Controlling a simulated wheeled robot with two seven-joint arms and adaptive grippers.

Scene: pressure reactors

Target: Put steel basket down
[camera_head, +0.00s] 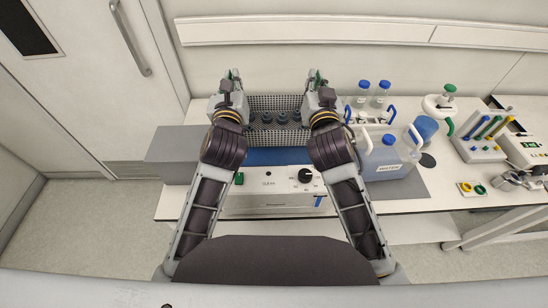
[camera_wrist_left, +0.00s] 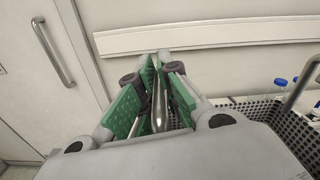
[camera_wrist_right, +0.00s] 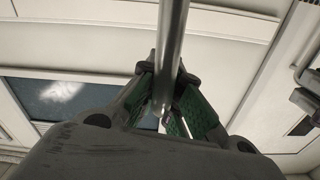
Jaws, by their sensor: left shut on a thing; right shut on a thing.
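The steel basket (camera_head: 273,103) is a perforated metal box with several dark, blue-topped vessels (camera_head: 267,117) in it. It spans between my two grippers at the back of the bench. My left gripper (camera_head: 234,76) is shut on its left handle; the metal handle (camera_wrist_left: 157,106) shows between the green finger pads in the left wrist view. My right gripper (camera_head: 317,78) is shut on the right handle, a bar (camera_wrist_right: 173,40) in the right wrist view. The basket's underside is hidden, so I cannot tell whether it touches anything.
A white-fronted device (camera_head: 268,181) with a knob and blue upper surface (camera_head: 275,157) stands in front of and below the basket. To the right are a blue-liquid container (camera_head: 388,160), blue-capped bottles (camera_head: 362,91) and a tube rack (camera_head: 480,149). A grey block (camera_head: 172,153) is left.

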